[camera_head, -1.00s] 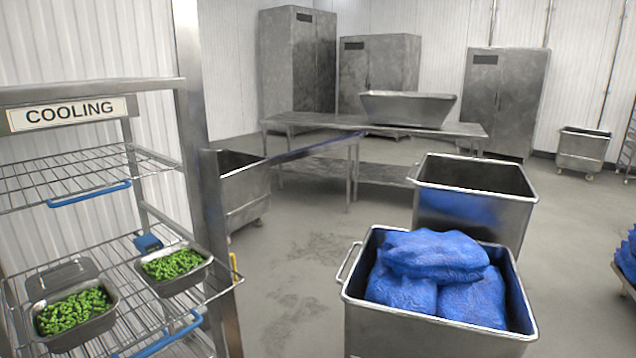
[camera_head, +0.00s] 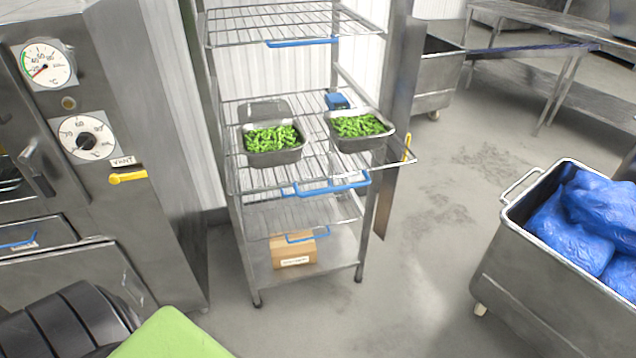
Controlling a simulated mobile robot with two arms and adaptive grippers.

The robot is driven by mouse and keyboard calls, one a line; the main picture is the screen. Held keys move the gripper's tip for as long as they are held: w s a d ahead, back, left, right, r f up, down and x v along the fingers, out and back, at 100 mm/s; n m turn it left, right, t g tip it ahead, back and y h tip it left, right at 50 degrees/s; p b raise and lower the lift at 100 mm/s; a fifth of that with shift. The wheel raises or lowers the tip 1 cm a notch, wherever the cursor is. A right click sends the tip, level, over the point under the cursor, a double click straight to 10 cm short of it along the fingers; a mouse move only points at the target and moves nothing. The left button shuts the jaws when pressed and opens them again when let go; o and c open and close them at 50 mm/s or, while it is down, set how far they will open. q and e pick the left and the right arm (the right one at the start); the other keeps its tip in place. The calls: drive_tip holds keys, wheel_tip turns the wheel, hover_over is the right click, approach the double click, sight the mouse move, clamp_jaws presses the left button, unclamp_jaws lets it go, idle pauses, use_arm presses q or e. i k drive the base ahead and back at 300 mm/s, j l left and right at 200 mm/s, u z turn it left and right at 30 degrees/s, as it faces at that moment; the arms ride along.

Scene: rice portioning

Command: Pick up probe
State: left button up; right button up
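No thing is clearly recognisable as the probe. A small blue device (camera_head: 337,101) sits on the middle wire shelf (camera_head: 318,175) of the rack, behind the right-hand tray of green vegetables (camera_head: 359,130). A thin yellow piece (camera_head: 407,147) stands at the right edge of that shelf, by the metal post. Either could be the probe or part of it; I cannot tell. Neither of my grippers is in view.
A second tray of green vegetables (camera_head: 272,143) sits left on the same shelf. A cardboard box (camera_head: 293,251) is on the bottom shelf. A steel cabinet with dials (camera_head: 150,215) stands left. A cart (camera_head: 520,262) with blue bags (camera_head: 575,235) stands right. Floor between is clear.

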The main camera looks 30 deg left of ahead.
sight(334, 101)
drive_tip(key=u, duration=1.35)
drive_tip(key=i+l, duration=0.1)
drive_tip(key=l, duration=0.25)
drive_tip(key=i+l, duration=0.15)
drive_tip(key=l, duration=0.15)
